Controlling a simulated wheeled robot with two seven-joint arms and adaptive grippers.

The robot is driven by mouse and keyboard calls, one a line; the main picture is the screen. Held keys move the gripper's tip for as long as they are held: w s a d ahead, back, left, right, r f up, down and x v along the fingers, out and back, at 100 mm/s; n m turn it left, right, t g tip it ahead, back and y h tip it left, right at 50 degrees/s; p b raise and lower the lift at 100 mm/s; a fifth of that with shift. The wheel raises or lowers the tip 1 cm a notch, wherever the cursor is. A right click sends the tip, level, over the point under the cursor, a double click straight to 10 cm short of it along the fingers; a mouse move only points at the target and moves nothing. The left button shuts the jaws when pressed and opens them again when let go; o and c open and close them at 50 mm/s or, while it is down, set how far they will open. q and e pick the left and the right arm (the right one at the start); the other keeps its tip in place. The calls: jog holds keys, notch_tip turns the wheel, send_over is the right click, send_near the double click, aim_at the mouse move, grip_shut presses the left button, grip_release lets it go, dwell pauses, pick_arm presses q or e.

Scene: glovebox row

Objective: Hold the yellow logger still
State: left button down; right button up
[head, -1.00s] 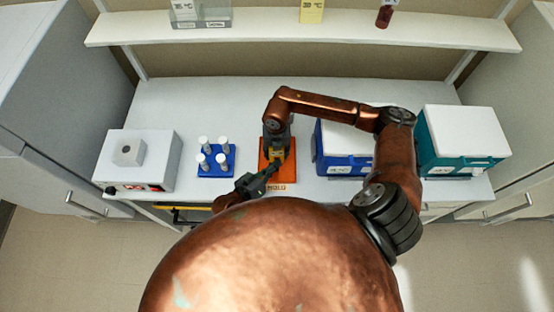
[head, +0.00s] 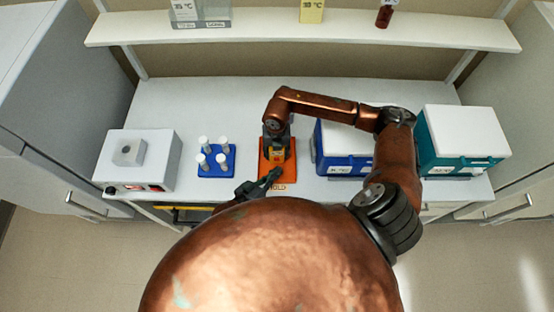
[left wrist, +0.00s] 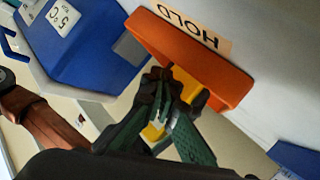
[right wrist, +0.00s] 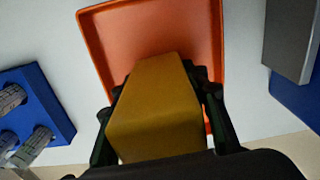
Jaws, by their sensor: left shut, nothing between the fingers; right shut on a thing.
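The yellow logger (right wrist: 155,115) sits at the orange tray marked HOLD (head: 290,172). My right gripper (right wrist: 158,85) is shut on the logger, one finger along each side, and comes down on it from above in the head view. My left gripper (head: 274,174) is shut and empty at the front edge of the tray. In the left wrist view the left fingers (left wrist: 165,95) overlap the logger (left wrist: 188,88), which is partly hidden behind them. I cannot tell whether they touch it.
Left of the tray stand a blue rack with white-capped tubes (head: 216,160) and a grey box device (head: 140,160). To the right are a blue cooler box (head: 345,165) and a teal one (head: 465,142). A shelf (head: 300,32) runs above the back of the bench.

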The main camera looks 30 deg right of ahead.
pick_arm(q)
jog(key=shift+s+a, duration=0.45)
jog(key=shift+s, duration=0.4)
jog(key=shift+s+a, duration=0.45)
jog(key=shift+s, duration=0.4)
pick_arm(e)
jog(key=o, duration=1.3)
jog(key=shift+o, duration=0.2)
